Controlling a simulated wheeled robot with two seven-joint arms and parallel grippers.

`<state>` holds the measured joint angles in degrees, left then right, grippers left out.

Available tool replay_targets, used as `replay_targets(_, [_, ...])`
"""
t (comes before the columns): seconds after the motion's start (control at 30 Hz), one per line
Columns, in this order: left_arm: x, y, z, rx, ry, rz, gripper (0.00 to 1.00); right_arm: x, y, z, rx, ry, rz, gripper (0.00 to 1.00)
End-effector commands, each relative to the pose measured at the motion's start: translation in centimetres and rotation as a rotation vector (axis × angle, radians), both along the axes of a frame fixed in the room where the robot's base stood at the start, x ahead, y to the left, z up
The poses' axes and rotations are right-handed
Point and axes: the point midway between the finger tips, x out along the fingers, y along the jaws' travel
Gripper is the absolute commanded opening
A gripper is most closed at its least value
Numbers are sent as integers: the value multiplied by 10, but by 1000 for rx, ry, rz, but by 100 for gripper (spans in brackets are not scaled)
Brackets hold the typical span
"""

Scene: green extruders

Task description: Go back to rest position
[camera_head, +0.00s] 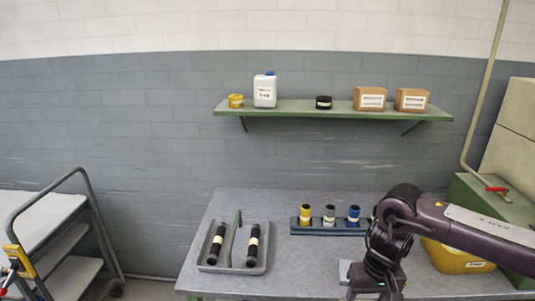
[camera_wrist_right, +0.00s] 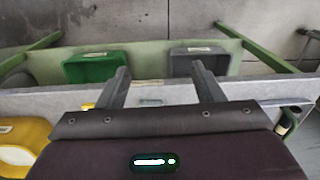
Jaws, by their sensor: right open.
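My right arm comes in from the right in the head view, and its gripper (camera_head: 375,291) points down over the front of the grey table (camera_head: 290,270). In the right wrist view the two fingers of this gripper (camera_wrist_right: 160,72) stand wide apart with nothing between them. The gripper is open and empty, at the table's front edge. My left gripper is in neither view.
A grey tray (camera_head: 232,268) holds two black cylinders with pale bands. A yellow bin (camera_head: 455,258) stands right. Green (camera_wrist_right: 95,67) and grey (camera_wrist_right: 188,62) bins sit below the tabletop.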

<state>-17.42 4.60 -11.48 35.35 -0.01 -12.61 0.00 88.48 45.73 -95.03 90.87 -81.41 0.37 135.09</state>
Motion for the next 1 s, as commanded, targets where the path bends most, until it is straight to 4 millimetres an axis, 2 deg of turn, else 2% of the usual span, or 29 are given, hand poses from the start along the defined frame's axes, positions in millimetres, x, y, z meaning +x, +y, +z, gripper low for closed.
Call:
replay_targets(0.27, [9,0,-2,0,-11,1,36,15,42,-28,120,-38,126,61])
replay_targets(0.57, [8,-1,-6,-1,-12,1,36,40,117,-78,345,-157,312,61])
replay_targets(0.7, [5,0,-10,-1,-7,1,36,53,159,-121,484,-280,377,61])
replay_targets(0.8, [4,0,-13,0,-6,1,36,60,176,-161,549,-385,383,61])
replay_targets(0.87, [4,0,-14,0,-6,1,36,60,178,-190,561,-442,369,61])
replay_targets(0.97, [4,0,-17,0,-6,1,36,49,168,-248,541,-514,323,61])
replay_targets(1.0, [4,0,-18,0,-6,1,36,40,161,-274,518,-533,301,61])
